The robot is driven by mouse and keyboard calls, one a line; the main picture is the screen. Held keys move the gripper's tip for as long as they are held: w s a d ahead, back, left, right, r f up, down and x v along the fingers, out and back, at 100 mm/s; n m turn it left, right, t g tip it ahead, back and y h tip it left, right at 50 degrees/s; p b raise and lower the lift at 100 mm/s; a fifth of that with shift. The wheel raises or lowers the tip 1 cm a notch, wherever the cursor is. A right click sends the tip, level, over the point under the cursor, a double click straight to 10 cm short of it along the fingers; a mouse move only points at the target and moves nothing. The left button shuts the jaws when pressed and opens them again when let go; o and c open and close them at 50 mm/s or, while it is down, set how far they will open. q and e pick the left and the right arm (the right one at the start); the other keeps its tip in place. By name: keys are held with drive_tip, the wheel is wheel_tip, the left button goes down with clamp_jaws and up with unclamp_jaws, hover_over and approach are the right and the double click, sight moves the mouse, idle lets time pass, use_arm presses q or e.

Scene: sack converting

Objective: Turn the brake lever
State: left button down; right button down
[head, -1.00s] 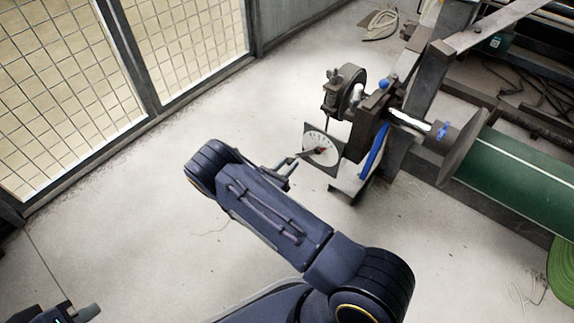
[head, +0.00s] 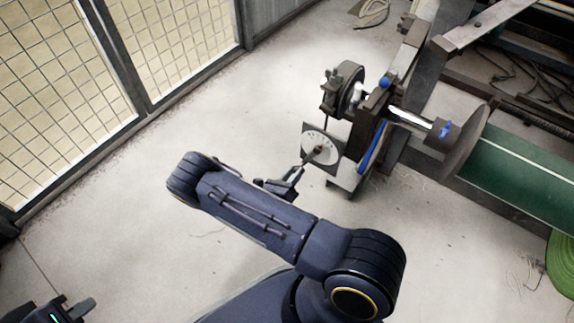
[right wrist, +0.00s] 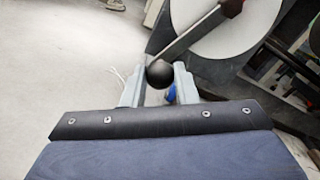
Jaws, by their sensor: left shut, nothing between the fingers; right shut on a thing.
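The brake lever (right wrist: 190,38) is a flat grey bar with a black ball knob (right wrist: 159,73) at its free end. It runs from a dark red hub on a round white dial (right wrist: 240,28). In the head view the dial (head: 319,148) sits on the machine's near end, and the lever slants down-left from it. My right gripper (right wrist: 158,82) is shut on the knob, one finger on each side; it shows beside the dial in the head view (head: 298,174). My left gripper (head: 78,308) is shut and empty at the bottom left, partly cut off, far from the lever.
The machine's dark frame and shaft stand right of the dial, with a green roll (head: 520,175) on the shaft. A mesh fence (head: 60,70) stands at the left. The pale floor (head: 220,120) between is clear. A rope coil (head: 372,12) lies at the back.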

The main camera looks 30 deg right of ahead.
drive_tip(key=shift+s+d+f+n, duration=0.25)
drive_tip(key=shift+s+n, duration=0.3)
drive_tip(key=shift+n, duration=0.15)
drive_tip(key=shift+s+d+f+n, duration=0.15)
drive_tip(key=shift+s+d+n, duration=0.05)
drive_tip(key=shift+s+n, duration=0.45)
drive_tip(key=shift+w, duration=0.1)
drive_tip(key=c, duration=1.1)
unclamp_jaws()
drive_tip(key=shift+c, duration=0.2)
drive_tip(key=p+v, duration=0.2)
drive_tip(key=v, duration=0.5)
drive_tip(key=shift+a, duration=0.4)
